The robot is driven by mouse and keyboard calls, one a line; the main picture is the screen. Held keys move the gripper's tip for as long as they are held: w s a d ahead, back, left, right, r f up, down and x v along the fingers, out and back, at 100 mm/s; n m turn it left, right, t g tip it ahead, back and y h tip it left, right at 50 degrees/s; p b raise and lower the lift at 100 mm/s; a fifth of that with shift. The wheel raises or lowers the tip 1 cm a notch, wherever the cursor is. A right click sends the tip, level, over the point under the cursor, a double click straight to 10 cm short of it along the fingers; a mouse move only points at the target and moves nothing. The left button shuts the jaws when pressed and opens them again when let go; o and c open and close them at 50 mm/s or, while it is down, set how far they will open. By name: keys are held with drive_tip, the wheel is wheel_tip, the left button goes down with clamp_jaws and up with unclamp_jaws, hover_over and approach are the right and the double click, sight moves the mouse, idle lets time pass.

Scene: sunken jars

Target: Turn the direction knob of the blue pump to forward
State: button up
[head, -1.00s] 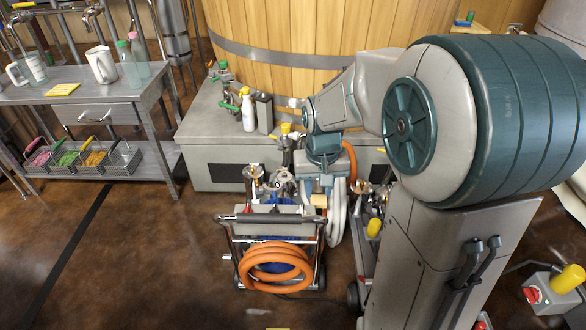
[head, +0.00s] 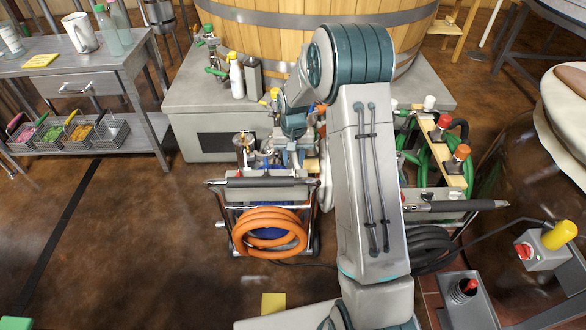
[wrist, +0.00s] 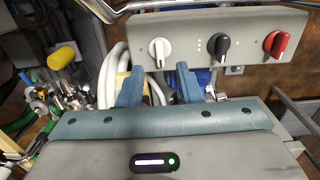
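The blue pump (head: 270,232) sits in a wheeled cart behind a coiled orange hose in the head view. Its grey control panel (wrist: 247,72) shows large at the top of the wrist view. The panel carries a white knob (wrist: 159,50), a black knob (wrist: 219,48) and a red knob (wrist: 277,46) in a row. Small marks beside the knobs are too small to read. My gripper (wrist: 158,82) is open and empty, its blue fingers pointing at the panel below the white knob, apparently apart from it. In the head view my arm partly hides the gripper.
A second cart with green hoses (head: 418,150) stands right of my arm. A steel table (head: 70,68) stands left.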

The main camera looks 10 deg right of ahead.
sight(294, 173)
wheel_tip(294, 173, down, 5)
drive_tip(key=shift+r+b, duration=0.1)
drive_tip(key=shift+b, duration=1.15)
drive_tip(key=shift+f+b, duration=0.3)
drive_tip(key=shift+f, duration=0.2)
clamp_jaws()
drive_tip(key=shift+f, duration=0.1)
